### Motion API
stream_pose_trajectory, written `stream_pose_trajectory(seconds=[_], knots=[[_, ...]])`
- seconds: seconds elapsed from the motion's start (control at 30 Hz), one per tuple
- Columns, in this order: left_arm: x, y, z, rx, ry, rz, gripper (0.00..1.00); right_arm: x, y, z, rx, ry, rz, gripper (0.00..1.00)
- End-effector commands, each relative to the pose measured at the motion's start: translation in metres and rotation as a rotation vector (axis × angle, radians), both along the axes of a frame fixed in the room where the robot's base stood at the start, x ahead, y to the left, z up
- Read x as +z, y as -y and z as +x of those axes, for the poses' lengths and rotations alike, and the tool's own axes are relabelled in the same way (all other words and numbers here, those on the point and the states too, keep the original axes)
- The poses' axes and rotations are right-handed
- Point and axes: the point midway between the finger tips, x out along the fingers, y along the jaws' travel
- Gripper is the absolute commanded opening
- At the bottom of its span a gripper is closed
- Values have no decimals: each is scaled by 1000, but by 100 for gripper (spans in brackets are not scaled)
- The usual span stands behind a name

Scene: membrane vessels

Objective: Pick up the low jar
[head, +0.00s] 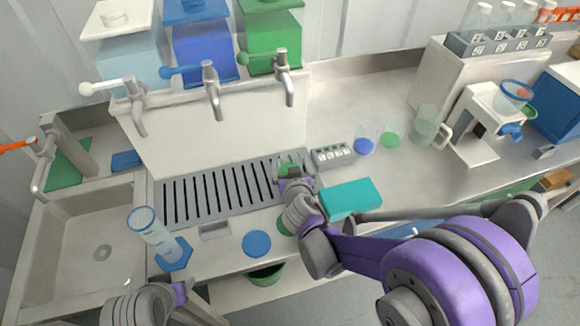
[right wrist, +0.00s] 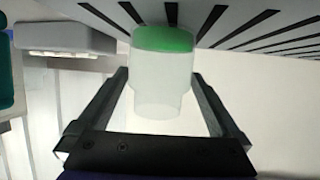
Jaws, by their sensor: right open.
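A low, translucent jar with a green end (right wrist: 162,70) shows in the right wrist view, beside the slotted grate. My right gripper (right wrist: 160,82) is open, with one finger on each side of the jar; I cannot tell whether either finger touches it. In the head view my right gripper (head: 292,178) is at the right end of the grate and partly hides the jar's green part (head: 288,168). My left gripper (head: 182,292) is at the lower left edge, partly cut off, and its jaws cannot be made out.
The slotted grate (head: 215,193) lies below several taps. A teal box (head: 350,198) and a grey rack (head: 332,155) stand close to the right of my right gripper. Clear vessels with blue (head: 364,147) and green (head: 390,140) bottoms stand farther right. A sink (head: 100,250) is at left.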

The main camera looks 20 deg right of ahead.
Motion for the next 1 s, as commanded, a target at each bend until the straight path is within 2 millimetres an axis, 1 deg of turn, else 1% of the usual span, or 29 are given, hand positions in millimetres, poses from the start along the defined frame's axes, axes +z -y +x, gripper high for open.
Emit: stream_pose_trajectory(seconds=[0.1,0.27,0.37,0.53,0.57,0.7,0.87,0.9,0.97,1.0], knots=[[0,0,0,0,0,0,50,-8,4,17,-3,0,-1,100],[-1,0,0,0,0,0,50,-15,5,34,-1,0,-2,100],[-1,0,0,0,0,0,50,-17,6,37,-1,0,-1,100],[-1,0,0,0,0,0,50,-17,6,37,-1,0,-1,100],[-1,0,0,0,0,0,50,-17,6,37,-1,0,-1,98],[-1,0,0,0,0,0,50,-16,6,37,-1,0,-1,73],[-1,0,0,0,0,0,50,-16,6,37,-1,-1,-1,44],[-1,0,0,0,0,0,50,-16,6,37,-1,-1,-1,37],[-1,0,0,0,0,0,50,-17,6,37,-1,-1,-1,26],[-1,0,0,0,0,0,50,-16,6,37,-1,0,-1,19]])
